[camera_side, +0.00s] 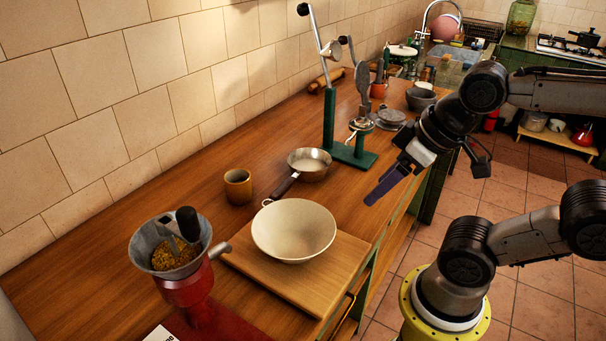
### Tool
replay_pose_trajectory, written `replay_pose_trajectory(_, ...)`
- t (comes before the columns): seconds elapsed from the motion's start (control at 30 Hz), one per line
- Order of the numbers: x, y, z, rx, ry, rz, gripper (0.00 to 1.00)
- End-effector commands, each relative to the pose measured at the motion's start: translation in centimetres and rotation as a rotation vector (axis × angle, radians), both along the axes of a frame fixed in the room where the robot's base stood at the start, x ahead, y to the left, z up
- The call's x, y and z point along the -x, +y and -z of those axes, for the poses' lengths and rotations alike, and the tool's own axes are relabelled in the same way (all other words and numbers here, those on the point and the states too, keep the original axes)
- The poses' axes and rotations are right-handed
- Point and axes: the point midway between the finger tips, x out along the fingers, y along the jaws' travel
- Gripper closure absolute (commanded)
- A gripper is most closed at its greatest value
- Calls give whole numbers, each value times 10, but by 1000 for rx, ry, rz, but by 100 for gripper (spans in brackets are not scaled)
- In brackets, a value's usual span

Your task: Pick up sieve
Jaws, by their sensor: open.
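A small round metal vessel (309,166) with a dark handle lies on the wooden counter in the middle of the view. It may be the sieve, but I cannot make out any mesh. Its handle points down-left toward the cream bowl's rim. My gripper (380,190), with purple fingers, is above the counter's front edge, to the right of the vessel and apart from it. It is open, with nothing seen between the fingers. The fingers overlap from this side, so the gap is hard to see.
A cream bowl (293,225) stands on a wooden board (335,273). A brown cup (238,187) stands left of the vessel. A red grinder (190,290) is at front left. A tall green press (330,115) stands behind. A grey bowl (420,98) sits farther back.

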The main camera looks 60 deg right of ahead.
Motion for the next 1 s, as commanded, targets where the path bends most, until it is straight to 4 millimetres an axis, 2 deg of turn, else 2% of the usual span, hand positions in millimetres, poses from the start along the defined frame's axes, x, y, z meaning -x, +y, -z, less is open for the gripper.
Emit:
replay_pose_trajectory(0.2, 2, 0, -2, -63, 12, 120, 35)
replay_pose_trajectory(0.33, -9, 0, -25, -153, -3, 287, 35)
replay_pose_trajectory(0.47, -34, -3, -50, -247, 22, 487, 35)
replay_pose_trajectory(0.6, -76, -10, -71, -335, 72, 728, 35)
replay_pose_trajectory(0.73, -123, -21, -79, -397, 129, 958, 35)
replay_pose_trajectory(0.87, -174, -37, -72, -432, 188, 1169, 35)
replay_pose_trajectory(1.0, -224, -58, -47, -437, 253, 1346, 35)
